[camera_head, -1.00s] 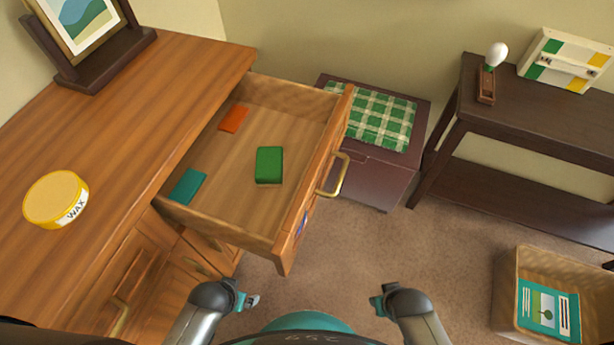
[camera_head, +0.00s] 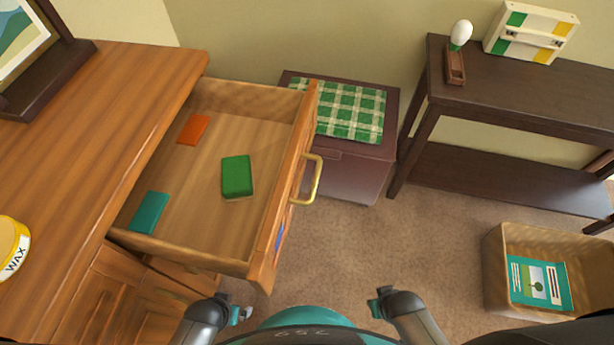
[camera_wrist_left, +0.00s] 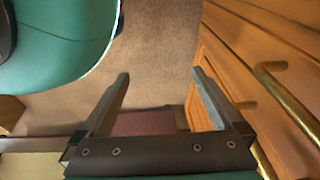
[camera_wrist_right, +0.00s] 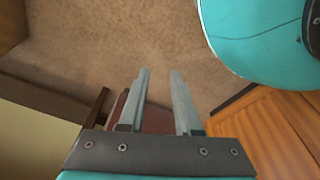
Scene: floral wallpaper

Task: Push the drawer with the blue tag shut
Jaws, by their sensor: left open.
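The drawer (camera_head: 286,190) is pulled well out of the wooden cabinet (camera_head: 135,110) on the left. Its front carries a brass handle (camera_head: 312,180) and a blue tag (camera_head: 279,238), seen at a steep angle. Inside lie an orange item (camera_head: 193,129), a green box (camera_head: 238,177) and a teal item (camera_head: 149,213). My left gripper (camera_head: 238,311) is open and empty, below the drawer's near corner in the head view. My right gripper (camera_head: 380,303) is empty, to the right of the drawer front and apart from it; its fingers (camera_wrist_right: 159,85) stand a small gap apart.
A dark low cabinet (camera_head: 355,175) with a green checked cloth (camera_head: 350,110) stands behind the drawer. A dark shelf table (camera_head: 500,100) is at the back right. A box (camera_head: 495,270) with a teal book (camera_head: 540,282) stands at the right. Carpet (camera_head: 400,245) between is clear.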

